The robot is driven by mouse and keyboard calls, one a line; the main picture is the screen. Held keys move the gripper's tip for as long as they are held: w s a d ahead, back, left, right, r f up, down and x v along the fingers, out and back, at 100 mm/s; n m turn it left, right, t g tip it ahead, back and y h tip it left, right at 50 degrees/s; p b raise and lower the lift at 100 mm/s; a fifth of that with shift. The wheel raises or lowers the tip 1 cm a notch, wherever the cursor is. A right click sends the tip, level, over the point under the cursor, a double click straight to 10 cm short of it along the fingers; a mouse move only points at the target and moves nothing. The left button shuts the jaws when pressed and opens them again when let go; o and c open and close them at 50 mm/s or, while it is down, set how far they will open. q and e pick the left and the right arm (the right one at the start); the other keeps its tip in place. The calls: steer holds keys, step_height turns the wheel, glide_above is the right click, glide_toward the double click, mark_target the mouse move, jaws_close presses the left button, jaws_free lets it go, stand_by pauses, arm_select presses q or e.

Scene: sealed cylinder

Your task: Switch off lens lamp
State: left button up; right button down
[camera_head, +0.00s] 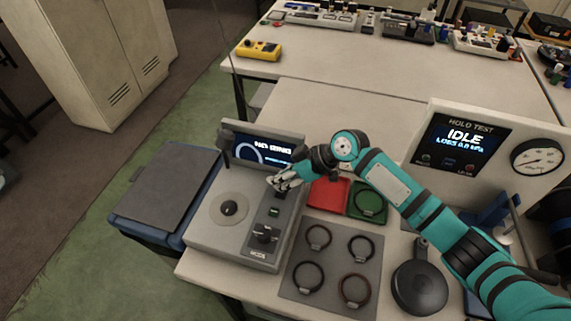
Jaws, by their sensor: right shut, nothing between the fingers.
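A grey inspection device (204,237) stands on the bench left of centre, with a lit screen (262,151) that seems to read "NO RING". Its top has a round pale plate with a black knob-like centre (228,208), a small green-lit button (274,211) and a black knob (264,235) above the word MODE. I cannot tell which part is the lens lamp's switch. My right gripper (273,184) is shut and empty, over the device's control strip just below the screen. It hides part of the strip; contact cannot be told. My left gripper is out of view.
Right of the device are a red tray (328,194), a green tray (367,213) and a grey mat (333,265) with several dark rings. A round black pan-like object (419,290) lies beside the mat. A test panel (461,138) reading IDLE stands at right.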

steer(key=shift+s+f, duration=0.15)
steer(key=shift+f, duration=0.35)
steer(key=shift+s+a+f+n+t, duration=0.1)
steer(key=shift+s+f+n+t, duration=0.2)
steer(key=shift+f+t, duration=0.2)
steer(key=shift+w+r, duration=0.1)
steer(key=shift+r, duration=0.05)
steer(key=shift+w, duration=0.15)
steer(key=shift+w+d+r+b, duration=0.1)
steer(key=shift+w+d+b, duration=0.2)
steer(key=shift+w+b, duration=0.35)
